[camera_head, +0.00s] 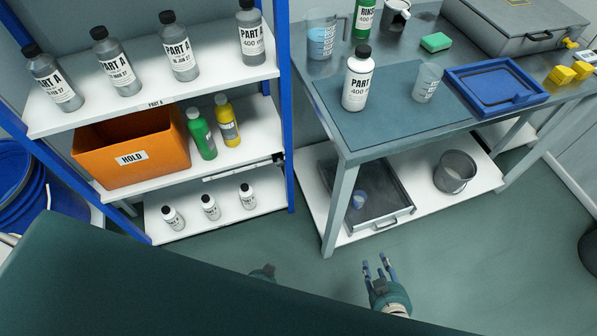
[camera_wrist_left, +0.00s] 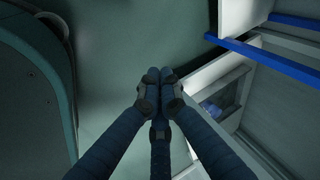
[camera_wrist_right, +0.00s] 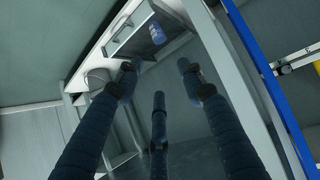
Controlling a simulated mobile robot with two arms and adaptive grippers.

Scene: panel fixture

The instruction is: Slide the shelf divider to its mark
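On the front edge of the middle shelf, at its right end, a thin pale rail (camera_head: 238,168) carries a small dark piece (camera_head: 278,159). I cannot tell for sure if this is the shelf divider, and I make out no mark. In the right wrist view a rail (camera_wrist_right: 303,58) with a small knob (camera_wrist_right: 285,69) shows at the right edge. My right gripper (camera_head: 378,266) is open and empty, low over the floor in front of the bench. My left gripper (camera_wrist_left: 160,74) has its fingertips together with nothing visible between them; in the head view it is mostly hidden behind my own body.
The blue-framed shelf (camera_head: 286,110) holds grey bottles, an orange HOLD bin (camera_head: 160,165), green and yellow bottles and small white bottles. The bench (camera_head: 340,150) to its right bears bottles, beakers and a blue tray (camera_head: 490,108); a grey tray (camera_head: 395,218) lies below. Floor between is clear.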

